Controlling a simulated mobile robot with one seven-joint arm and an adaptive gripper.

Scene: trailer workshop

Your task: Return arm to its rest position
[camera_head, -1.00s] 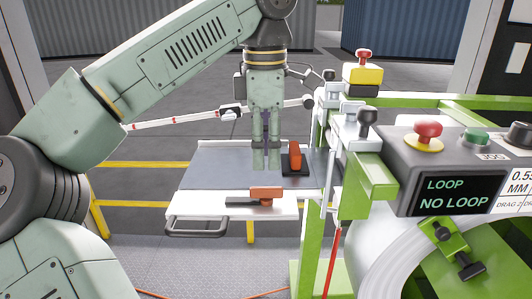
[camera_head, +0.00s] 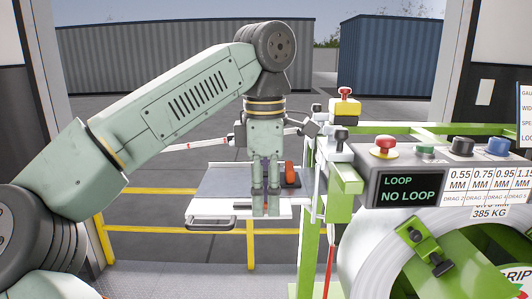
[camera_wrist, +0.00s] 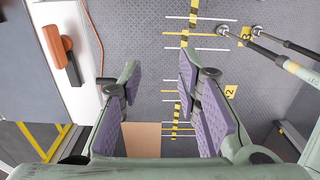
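My gripper (camera_head: 266,212) hangs pointing down in front of the small grey table in the head view. In the wrist view my gripper (camera_wrist: 160,75) has its two purple-padded fingers well apart. Nothing is between the pads, and floor shows through the gap. My arm reaches in from the left, with its elbow raised above the gripper.
The grey table (camera_head: 215,182) has a white front edge. A green machine with a control box (camera_head: 405,192) stands close on the right. Yellow rails (camera_head: 150,229) lie beyond.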

